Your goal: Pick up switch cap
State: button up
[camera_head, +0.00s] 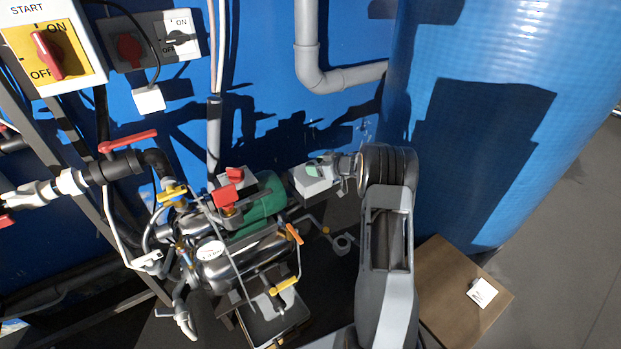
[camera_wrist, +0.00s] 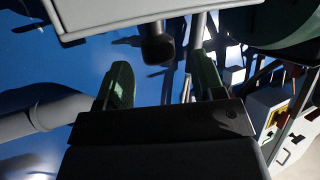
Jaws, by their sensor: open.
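I cannot pick out a separate switch cap with certainty. A red rotary switch handle (camera_head: 48,55) sits on the yellow plate of the START box at the upper left. A darker red knob (camera_head: 130,50) is on the grey switch box beside it. My gripper (camera_head: 316,168) is beyond the motor, in front of the blue wall, well to the right of these switches. In the wrist view its two dark green fingers (camera_wrist: 162,82) stand apart with nothing held between them. A dark rounded end (camera_wrist: 157,45) shows beyond the gap.
A pump with a green motor (camera_head: 262,205), pipes and coloured valve handles stands left of my arm. A large blue tank (camera_head: 490,130) rises on the right. A brown box (camera_head: 440,275) bears a small white piece (camera_head: 482,292). Grey floor at far right is clear.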

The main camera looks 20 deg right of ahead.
jog(key=shift+b+x, duration=0.45)
jog(key=shift+x, duration=1.3)
jog(key=shift+f, duration=0.1)
jog(key=shift+c, duration=0.2)
jog(key=c, duration=1)
